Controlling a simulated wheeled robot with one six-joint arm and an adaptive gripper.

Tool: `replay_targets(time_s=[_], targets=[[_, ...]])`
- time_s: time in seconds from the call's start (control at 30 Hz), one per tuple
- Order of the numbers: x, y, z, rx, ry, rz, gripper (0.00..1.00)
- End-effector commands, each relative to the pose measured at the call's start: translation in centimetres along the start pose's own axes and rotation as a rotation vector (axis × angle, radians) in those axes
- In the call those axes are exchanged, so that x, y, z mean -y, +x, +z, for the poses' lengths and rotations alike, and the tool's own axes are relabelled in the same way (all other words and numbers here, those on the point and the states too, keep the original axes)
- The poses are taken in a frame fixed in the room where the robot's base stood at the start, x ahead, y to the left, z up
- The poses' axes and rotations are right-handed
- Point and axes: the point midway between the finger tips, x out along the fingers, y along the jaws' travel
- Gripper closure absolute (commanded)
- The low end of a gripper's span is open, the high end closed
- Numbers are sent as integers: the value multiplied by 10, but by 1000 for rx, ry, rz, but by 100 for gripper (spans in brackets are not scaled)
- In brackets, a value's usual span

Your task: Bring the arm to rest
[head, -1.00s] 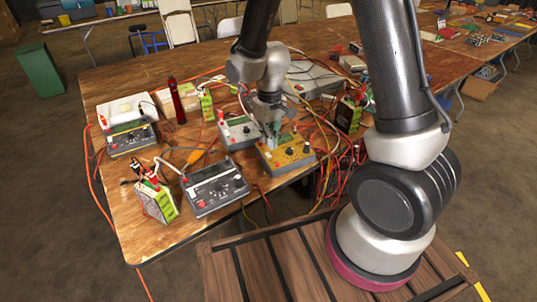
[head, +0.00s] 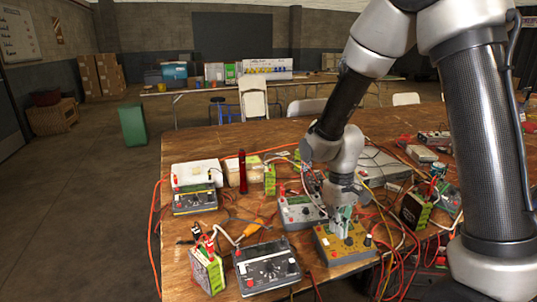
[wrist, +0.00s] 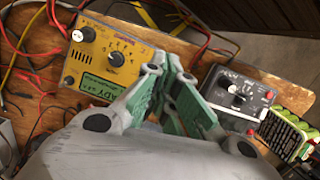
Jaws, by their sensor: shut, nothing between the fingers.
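My gripper (head: 343,222) points down over the workbench in the head view, just above or in front of the yellow charger box (head: 345,249); I cannot tell if it touches. In the wrist view my gripper (wrist: 180,75) has its green-padded fingers together, with nothing between them. The yellow charger box (wrist: 105,58) with its knob and green display lies to the left of the fingers there. A dark grey charger box (wrist: 237,97) lies to their right. My arm bends down from the upper right in the head view.
The wooden workbench (head: 215,145) holds several chargers, a red upright tool (head: 242,172), a green-sided battery pack (head: 207,270) and tangled cables (head: 400,250) close to my gripper. A green bin (head: 132,124) stands on the open floor at left. The bench's far left is clear.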

Motion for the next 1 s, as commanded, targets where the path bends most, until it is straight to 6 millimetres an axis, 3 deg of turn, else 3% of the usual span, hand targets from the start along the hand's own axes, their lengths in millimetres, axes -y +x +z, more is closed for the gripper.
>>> replay_targets(time_s=[0.03, 0.27, 0.6, 0.8, 1.0], targets=[[-1, -9, 16, 24, -4, 1, 100], [-23, -71, 74, 0, 42, -9, 100], [-59, -159, 175, -244, 203, -7, 100], [-71, -190, 208, -425, 292, 19, 100], [-77, -204, 220, -498, 336, 35, 100]])
